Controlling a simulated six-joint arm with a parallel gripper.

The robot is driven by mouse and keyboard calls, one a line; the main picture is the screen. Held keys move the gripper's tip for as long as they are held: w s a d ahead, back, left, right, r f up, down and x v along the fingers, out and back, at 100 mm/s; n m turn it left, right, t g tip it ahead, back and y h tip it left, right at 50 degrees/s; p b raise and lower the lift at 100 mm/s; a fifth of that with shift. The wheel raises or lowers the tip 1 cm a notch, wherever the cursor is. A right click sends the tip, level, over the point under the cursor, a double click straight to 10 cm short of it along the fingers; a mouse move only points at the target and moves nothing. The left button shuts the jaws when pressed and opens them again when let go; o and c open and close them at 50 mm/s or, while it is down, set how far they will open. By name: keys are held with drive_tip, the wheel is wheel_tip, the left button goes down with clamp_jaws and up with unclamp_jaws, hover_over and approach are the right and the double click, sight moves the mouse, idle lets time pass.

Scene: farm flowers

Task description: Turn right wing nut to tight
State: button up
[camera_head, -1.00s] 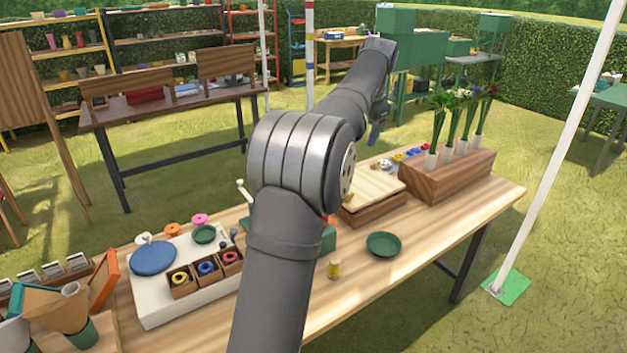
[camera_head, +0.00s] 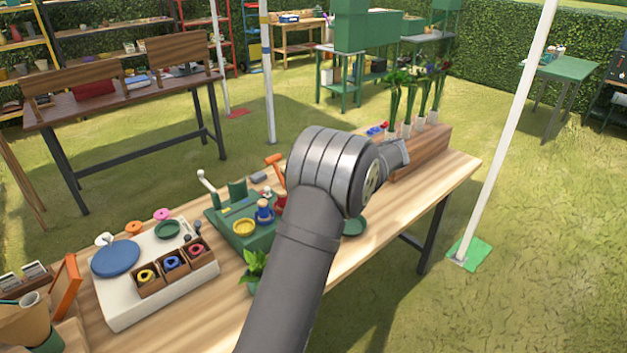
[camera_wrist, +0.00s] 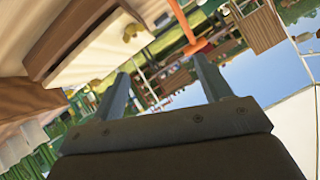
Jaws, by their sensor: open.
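In the wrist view my gripper (camera_wrist: 158,66) is open, its two fingers well apart with nothing held. The pale wooden press (camera_wrist: 95,50) fills the upper left of that tilted view. A brass wing nut (camera_wrist: 132,32) sits at its edge, beyond the fingertips and apart from them. A second small brass piece (camera_wrist: 72,93), probably the other wing nut, shows farther left. I cannot tell which is the right one, nor how tight either is. In the head view my arm hides the press, the nuts and my fingers.
A wooden block (camera_head: 425,152) with several flowers stands at the table's right end. A green tray (camera_head: 240,236) with small items lies left of my arm, a leafy plant (camera_head: 256,268) in front. An orange-headed tool (camera_head: 274,161) stands behind; bare tabletop (camera_head: 375,235) shows right.

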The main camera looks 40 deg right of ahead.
drive_tip(key=s+d+f+n+t+h, duration=0.2)
drive_tip(key=s+d+f+n+t, duration=0.1)
drive_tip(key=f, duration=0.2)
drive_tip(key=x, duration=1.7)
drive_tip(key=shift+s+a+f, duration=0.2)
drive_tip(key=shift+a+f, duration=0.15)
drive_tip(key=shift+f, duration=0.05)
drive_tip(key=c, duration=1)
